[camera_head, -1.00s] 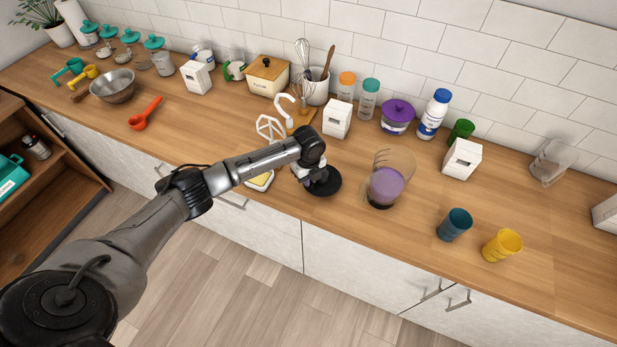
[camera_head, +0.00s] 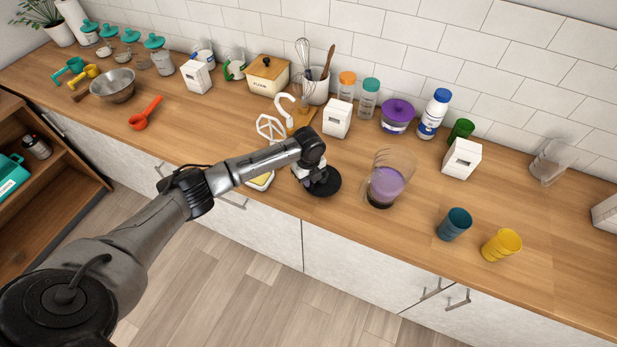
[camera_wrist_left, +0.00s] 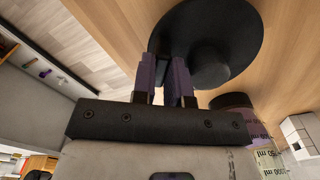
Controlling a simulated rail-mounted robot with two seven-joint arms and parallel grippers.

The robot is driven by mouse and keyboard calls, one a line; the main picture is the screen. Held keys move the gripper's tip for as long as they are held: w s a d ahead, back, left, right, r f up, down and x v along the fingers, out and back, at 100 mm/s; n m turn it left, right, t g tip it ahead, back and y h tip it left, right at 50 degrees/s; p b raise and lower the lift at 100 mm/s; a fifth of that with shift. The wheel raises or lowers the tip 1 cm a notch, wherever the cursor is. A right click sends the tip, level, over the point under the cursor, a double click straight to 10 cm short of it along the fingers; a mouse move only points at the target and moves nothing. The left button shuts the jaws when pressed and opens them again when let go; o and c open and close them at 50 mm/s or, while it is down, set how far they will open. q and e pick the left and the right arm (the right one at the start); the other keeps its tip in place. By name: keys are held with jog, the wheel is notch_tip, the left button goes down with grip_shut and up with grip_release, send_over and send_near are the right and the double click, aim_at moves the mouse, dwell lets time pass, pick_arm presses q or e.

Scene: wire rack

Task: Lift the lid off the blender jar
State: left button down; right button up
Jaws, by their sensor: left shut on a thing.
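The blender jar (camera_head: 385,186) stands open on the counter, clear-walled with purple contents and a dark base. It also shows in the left wrist view (camera_wrist_left: 262,146), below and right of the lid. The lid (camera_head: 325,185) is a round black disc with a raised round middle, apart from the jar on its left. It fills the top of the left wrist view (camera_wrist_left: 228,30). My left gripper (camera_head: 309,174) is shut on the lid; its purple fingers (camera_wrist_left: 166,72) overlap the lid near its raised middle. I cannot tell whether the lid touches the counter. My right gripper is out of view.
A blue cup (camera_head: 455,224) and a yellow cup (camera_head: 502,245) stand right of the jar. White boxes (camera_head: 337,118), a purple-lidded container (camera_head: 397,117) and bottles (camera_head: 433,113) line the back. The counter's front edge runs close below the lid.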

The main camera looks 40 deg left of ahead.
pick_arm(q)
jog(key=shift+f, duration=0.65)
jog(key=c, duration=1.1)
grip_release()
jog(key=shift+o, duration=0.2)
notch_tip(320, 180, up, 14)
jog(key=shift+f, duration=0.1)
